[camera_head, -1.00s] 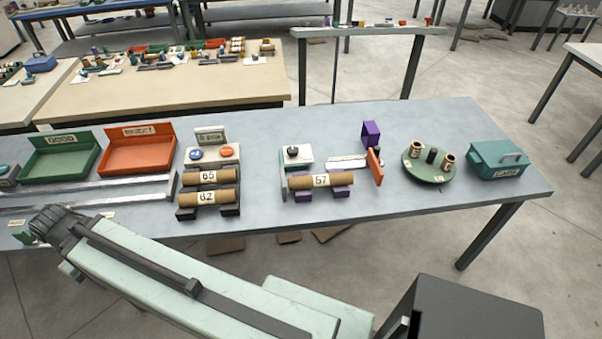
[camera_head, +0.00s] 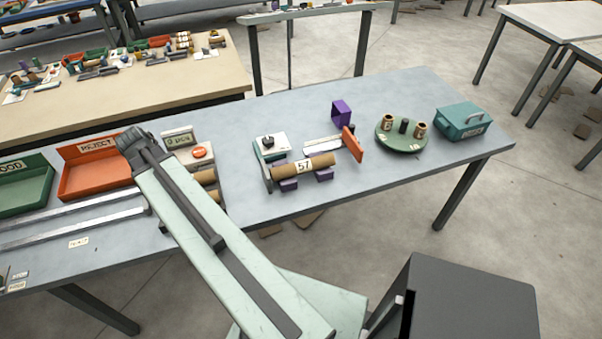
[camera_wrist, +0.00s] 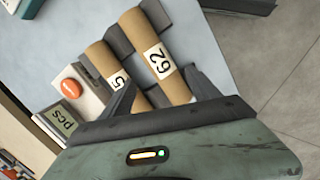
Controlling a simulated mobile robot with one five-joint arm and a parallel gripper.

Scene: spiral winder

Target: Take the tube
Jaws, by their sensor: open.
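Two brown cardboard tubes lie side by side in a dark rack. A third tube, marked 57 (camera_head: 285,171), lies on purple supports to the right.
A console with an orange button (camera_head: 200,152) stands behind the rack. An orange reject tray (camera_head: 85,182) and a green tray (camera_head: 22,195) are to the left. A green turntable (camera_head: 402,146) and a teal box (camera_head: 462,122) stand at the right. The table's front right is clear.

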